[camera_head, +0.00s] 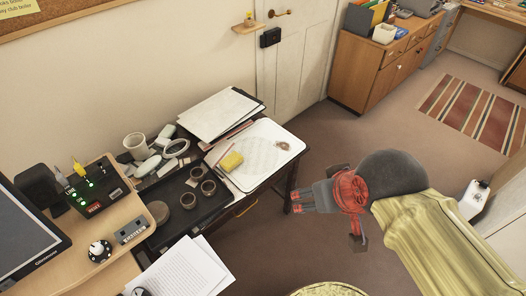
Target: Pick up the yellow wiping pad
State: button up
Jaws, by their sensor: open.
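The yellow wiping pad (232,161) is a small yellow block lying on a white tray or board (283,154) at the right part of the desk against the wall. My gripper (296,202) is to the right of the desk, over the floor in the picture, with its fingers pointing left toward the desk edge. It is open and empty, apart from the pad, which is up and to the left of it. The fingertips are small in this view.
A black tray (217,203) with several dark rings lies left of the pad. Papers (222,112) are stacked behind it and more paper (183,272) lies in front. A white cup (136,146) and grey pieces stand near the wall.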

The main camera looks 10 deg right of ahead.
aim_at(232, 160)
jog(key=i+l, duration=0.15)
jog(key=i, duration=0.2)
jog(key=i+l, duration=0.2)
jog(key=i, duration=0.15)
jog(key=i+l, duration=0.15)
jog(key=i, duration=0.2)
